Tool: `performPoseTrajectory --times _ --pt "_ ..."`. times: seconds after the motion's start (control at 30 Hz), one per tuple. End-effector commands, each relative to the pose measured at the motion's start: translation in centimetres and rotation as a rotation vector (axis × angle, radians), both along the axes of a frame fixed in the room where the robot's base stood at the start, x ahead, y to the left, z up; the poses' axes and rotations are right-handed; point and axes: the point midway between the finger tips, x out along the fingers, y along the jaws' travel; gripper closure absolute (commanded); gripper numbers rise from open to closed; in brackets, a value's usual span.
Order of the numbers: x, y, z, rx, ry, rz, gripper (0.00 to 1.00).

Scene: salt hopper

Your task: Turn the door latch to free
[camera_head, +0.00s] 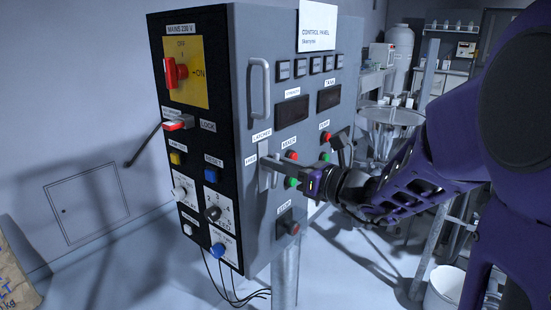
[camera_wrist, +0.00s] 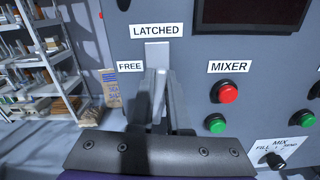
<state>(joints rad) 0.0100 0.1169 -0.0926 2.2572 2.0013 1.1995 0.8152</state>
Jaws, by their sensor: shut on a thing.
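The door latch (camera_head: 263,153) is a grey upright lever on the front of the control panel. In the wrist view the latch (camera_wrist: 157,53) stands under the LATCHED label (camera_wrist: 157,30), with the FREE label (camera_wrist: 130,66) to its left. The lever looks upright, toward LATCHED. My gripper (camera_head: 272,164) reaches the latch from the right. In the wrist view my gripper (camera_wrist: 159,95) has its two fingers close together on either side of the lever, shut on it. The fingers hide the lower part of the latch.
The grey control cabinet (camera_head: 240,60) has a door handle (camera_head: 259,88) above the latch. A red button (camera_wrist: 228,93) and a green button (camera_wrist: 216,124) under MIXER are close right of the gripper. A red emergency-style button (camera_head: 293,228) is below. Shelves (camera_wrist: 40,60) stand farther back.

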Motion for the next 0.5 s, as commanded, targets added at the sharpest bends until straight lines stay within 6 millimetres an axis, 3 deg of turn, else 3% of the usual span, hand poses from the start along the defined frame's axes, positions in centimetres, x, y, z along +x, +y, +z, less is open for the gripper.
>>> performPoseTrajectory --times 0.5 --pt "0.72 -0.56 -0.16 0.288 0.37 -0.001 1.0"
